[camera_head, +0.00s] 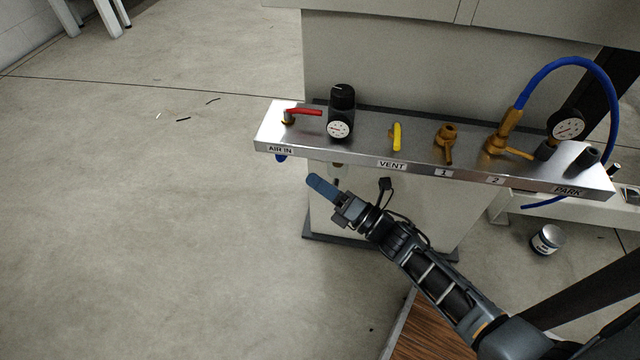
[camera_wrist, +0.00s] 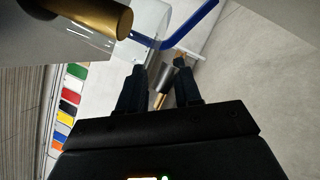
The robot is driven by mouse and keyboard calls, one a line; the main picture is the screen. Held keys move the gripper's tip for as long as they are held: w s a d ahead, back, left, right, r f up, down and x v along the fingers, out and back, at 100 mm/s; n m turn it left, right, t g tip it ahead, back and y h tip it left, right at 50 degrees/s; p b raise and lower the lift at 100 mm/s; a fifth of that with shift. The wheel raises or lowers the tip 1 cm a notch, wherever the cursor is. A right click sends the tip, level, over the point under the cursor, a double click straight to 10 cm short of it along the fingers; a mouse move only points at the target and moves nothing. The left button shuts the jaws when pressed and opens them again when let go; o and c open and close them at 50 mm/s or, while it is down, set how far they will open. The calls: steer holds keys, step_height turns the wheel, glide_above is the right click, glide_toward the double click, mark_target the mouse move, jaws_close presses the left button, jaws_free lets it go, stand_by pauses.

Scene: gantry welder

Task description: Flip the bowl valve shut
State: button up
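My gripper (camera_head: 318,183) is beside the panel's lower front edge, below the red-handled AIR IN valve and the black regulator. In the wrist view its fingers (camera_wrist: 160,68) are apart. A grey tapered piece with a brass tip (camera_wrist: 164,82) shows between them; I cannot tell whether they touch it. A brass cylinder (camera_wrist: 95,18) and a clear bowl-like part (camera_wrist: 88,45) are at upper left there. In the head view, something small under the regulator (camera_head: 338,170) shows below the shelf, partly hidden. I cannot make out which part is the bowl valve's lever.
The metal shelf (camera_head: 360,150) carries a red-handled valve (camera_head: 302,113), the black regulator with gauge (camera_head: 341,110), a yellow-handled valve (camera_head: 397,136), brass fittings (camera_head: 446,140) and a blue hose (camera_head: 570,62). A can (camera_head: 546,240) stands on the floor at right. Floor at left is mostly clear.

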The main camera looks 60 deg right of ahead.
steer(key=v, duration=0.8)
steer(key=shift+p, duration=0.3)
stand_by(0.3)
steer(key=s+a+r+m+g, duration=0.6)
steer(key=s+a+r+m, duration=1.1)
steer(key=m, duration=0.6)
step_height(320, 180, up, 29)
steer(key=a+p, duration=0.1)
steer(key=p, duration=2.6)
steer(key=shift+w+a+f+m+y, duration=0.15)
steer(key=shift+w+f+m+y, duration=0.05)
steer(key=shift+w+m+y, duration=0.2)
